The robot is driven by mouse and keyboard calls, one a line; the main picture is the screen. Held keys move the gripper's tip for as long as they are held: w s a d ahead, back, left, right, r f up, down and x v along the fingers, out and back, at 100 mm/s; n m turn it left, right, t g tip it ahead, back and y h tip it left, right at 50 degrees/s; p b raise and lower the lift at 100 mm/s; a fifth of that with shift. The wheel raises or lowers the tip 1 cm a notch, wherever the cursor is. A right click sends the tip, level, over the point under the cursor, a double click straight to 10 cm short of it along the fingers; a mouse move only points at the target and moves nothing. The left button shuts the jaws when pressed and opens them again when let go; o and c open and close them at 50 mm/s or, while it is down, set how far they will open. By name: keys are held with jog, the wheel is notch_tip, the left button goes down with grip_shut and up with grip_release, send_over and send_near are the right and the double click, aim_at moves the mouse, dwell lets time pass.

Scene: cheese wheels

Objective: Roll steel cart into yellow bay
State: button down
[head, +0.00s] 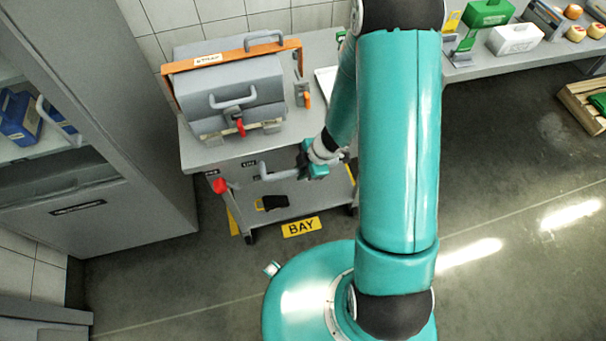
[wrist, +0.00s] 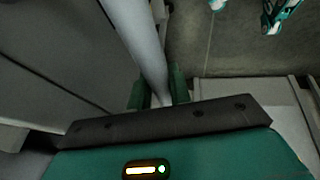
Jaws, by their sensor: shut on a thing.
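The steel cart (head: 204,153) stands against the tiled wall, a grey lidded machine (head: 225,88) with an orange strap on its top. A grey bar handle (head: 277,175) sticks out from its front; the bar also shows in the wrist view (wrist: 147,45). My gripper (head: 307,166) is shut on this handle, its green fingers (wrist: 158,94) on either side of the bar. A red knob (head: 219,186) is at the cart's left front. A yellow BAY plate (head: 301,227) lies on the floor at the cart's front. A yellow strip (head: 233,222) shows by its left leg; the rest of the bay is hidden.
A grey cabinet (head: 120,170) stands close on the cart's left. A long bench (head: 465,72) with green and white boxes and cheese wheels runs along the right. A wooden pallet (head: 580,110) lies at far right. The floor (head: 520,190) right of my arm is clear.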

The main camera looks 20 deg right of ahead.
aim_at(296, 153)
jog(key=shift+w, duration=3.2)
jog(key=shift+w, duration=1.85)
jog(key=c, duration=0.6)
grip_release()
jog(key=shift+r, duration=0.2)
